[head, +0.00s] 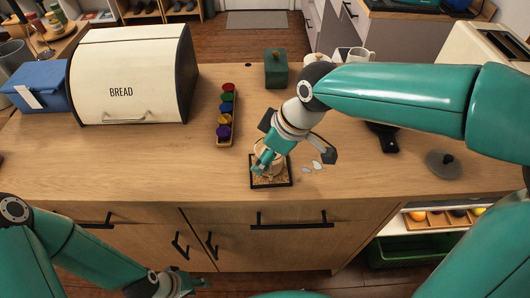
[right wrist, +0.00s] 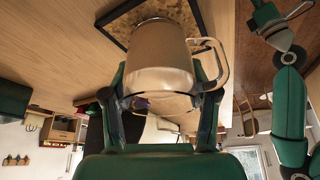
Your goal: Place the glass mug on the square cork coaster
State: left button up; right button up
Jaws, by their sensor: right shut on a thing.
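The glass mug (right wrist: 160,65) is clear with a tan tint and sits between the two fingers of my right gripper (right wrist: 164,96), its handle to the right in the right wrist view. In the head view the mug (head: 275,168) is partly hidden by my right gripper (head: 268,160). The square cork coaster (head: 285,184) has a dark rim and lies under the mug near the counter's front edge; it also shows in the right wrist view (right wrist: 118,28). I cannot tell whether the mug touches it. My left gripper (head: 183,284) is low in front of the cabinets, its fingers unclear.
A rack of coloured pods (head: 225,115), a green box (head: 276,69) and a bread bin (head: 130,80) stand behind. A grey lid (head: 442,164) lies at the right. The counter left of the coaster is clear.

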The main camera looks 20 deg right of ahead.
jog(key=o, duration=1.4)
jog(key=shift+r, duration=0.15)
jog(key=v, duration=1.1)
jog(key=shift+s+d+r+p, duration=0.15)
jog(key=shift+r+p, duration=0.2)
jog(key=shift+p, duration=0.05)
